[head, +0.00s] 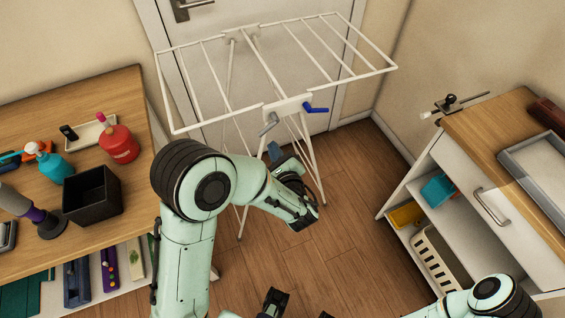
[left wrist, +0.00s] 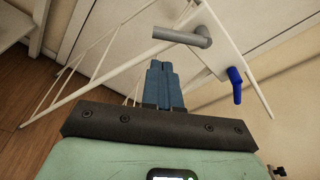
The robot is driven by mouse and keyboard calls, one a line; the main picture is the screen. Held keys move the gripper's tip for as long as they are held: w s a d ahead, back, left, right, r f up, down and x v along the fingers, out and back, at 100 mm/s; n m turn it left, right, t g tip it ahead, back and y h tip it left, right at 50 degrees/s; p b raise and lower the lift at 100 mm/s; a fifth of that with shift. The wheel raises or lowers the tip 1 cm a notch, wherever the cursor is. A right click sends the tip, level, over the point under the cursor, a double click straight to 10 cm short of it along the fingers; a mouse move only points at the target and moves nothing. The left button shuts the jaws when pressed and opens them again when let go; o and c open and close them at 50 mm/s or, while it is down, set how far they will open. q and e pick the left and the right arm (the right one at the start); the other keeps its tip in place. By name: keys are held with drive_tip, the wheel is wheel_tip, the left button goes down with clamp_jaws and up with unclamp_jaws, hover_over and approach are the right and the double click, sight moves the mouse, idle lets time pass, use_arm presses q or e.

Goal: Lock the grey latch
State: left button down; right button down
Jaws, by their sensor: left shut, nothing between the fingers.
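The grey latch (head: 268,125) is a bent lever on the white plate at the near end of the drying rack (head: 290,104). It also shows at the top of the left wrist view (left wrist: 180,36), with its bent end pointing left. A blue latch (head: 316,109) sits on the same plate to its right. My left gripper (head: 274,150) is shut and empty. Its blue-grey fingertips are just below the grey latch in the picture and look apart from it. Of my right arm, only parts show at the bottom edge; its fingers cannot be made out clearly.
A wooden table (head: 115,85) on the left holds a black bin (head: 92,194), a red bottle (head: 118,143) and a teal bottle (head: 55,165). A cabinet (head: 500,130) with a grey tray stands on the right. The floor between is clear; a door is behind the rack.

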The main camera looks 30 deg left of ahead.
sight(263, 133)
use_arm(q)
drive_tip(key=shift+w+a+r, duration=0.2)
drive_tip(key=shift+a+r, duration=0.1)
drive_tip(key=shift+a, duration=0.25)
drive_tip(key=shift+w+a+r, duration=0.15)
drive_tip(key=shift+a+r, duration=0.15)
drive_tip(key=shift+a, duration=0.2)
drive_tip(key=shift+a+r+m+p, duration=0.5)
drive_tip(key=shift+r+m+p, duration=0.1)
drive_tip(key=shift+r+p, duration=0.15)
drive_tip(key=shift+s, duration=0.2)
